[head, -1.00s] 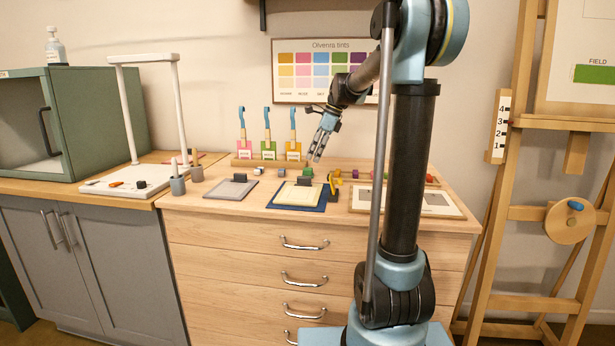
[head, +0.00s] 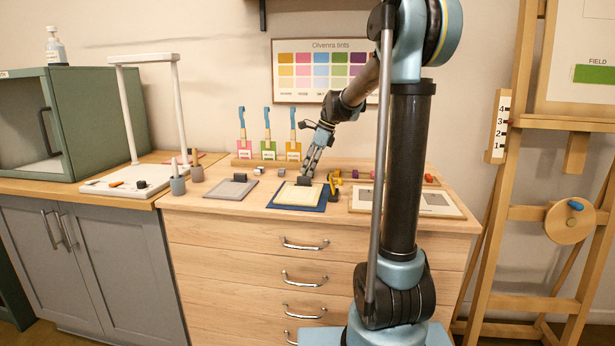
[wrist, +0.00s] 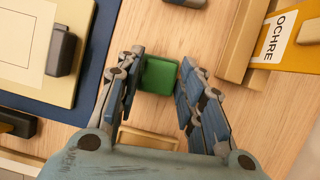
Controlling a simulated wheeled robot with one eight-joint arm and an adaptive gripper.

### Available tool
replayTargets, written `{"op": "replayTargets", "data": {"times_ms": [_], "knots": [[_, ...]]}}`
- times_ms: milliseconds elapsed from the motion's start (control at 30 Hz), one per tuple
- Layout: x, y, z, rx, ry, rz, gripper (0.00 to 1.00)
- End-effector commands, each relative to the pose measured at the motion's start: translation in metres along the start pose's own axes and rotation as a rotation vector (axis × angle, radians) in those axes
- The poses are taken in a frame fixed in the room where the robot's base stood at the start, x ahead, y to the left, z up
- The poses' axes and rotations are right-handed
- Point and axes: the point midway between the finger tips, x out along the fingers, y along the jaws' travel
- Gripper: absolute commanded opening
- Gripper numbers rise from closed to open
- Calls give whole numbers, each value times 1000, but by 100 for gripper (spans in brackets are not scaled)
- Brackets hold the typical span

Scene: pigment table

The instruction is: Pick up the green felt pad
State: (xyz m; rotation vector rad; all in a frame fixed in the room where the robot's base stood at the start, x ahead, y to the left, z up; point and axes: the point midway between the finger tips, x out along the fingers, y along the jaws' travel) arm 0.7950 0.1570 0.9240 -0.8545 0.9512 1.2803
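The green felt pad (wrist: 159,75) shows in the wrist view as a small rounded green block on the wooden top. My gripper (wrist: 160,62) is open, with one finger on each side of the pad. Small gaps seem to remain at its sides, and I cannot tell whether either finger touches it. In the head view my gripper (head: 305,177) points down at the worktop behind the blue mat, and its fingers hide the pad there.
A blue mat (head: 322,202) with a cream board (head: 298,196) and dark block lies in front. Behind stands a wooden rack with brushes and colour labels; the ochre label (wrist: 275,38) is close to my right finger. Yellow and purple pieces lie to the right.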

Motion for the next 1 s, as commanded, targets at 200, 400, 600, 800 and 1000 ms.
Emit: {"op": "replayTargets", "data": {"times_ms": [200, 400, 600, 800, 1000], "knots": [[0, 0, 0, 0, 0, 0, 13], [0, 0, 0, 0, 0, 0, 13], [-15, 0, 6, 0, 0, 0, 13], [-47, 0, 19, 0, 0, 0, 13], [-75, 0, 31, 0, 0, 0, 13]]}}
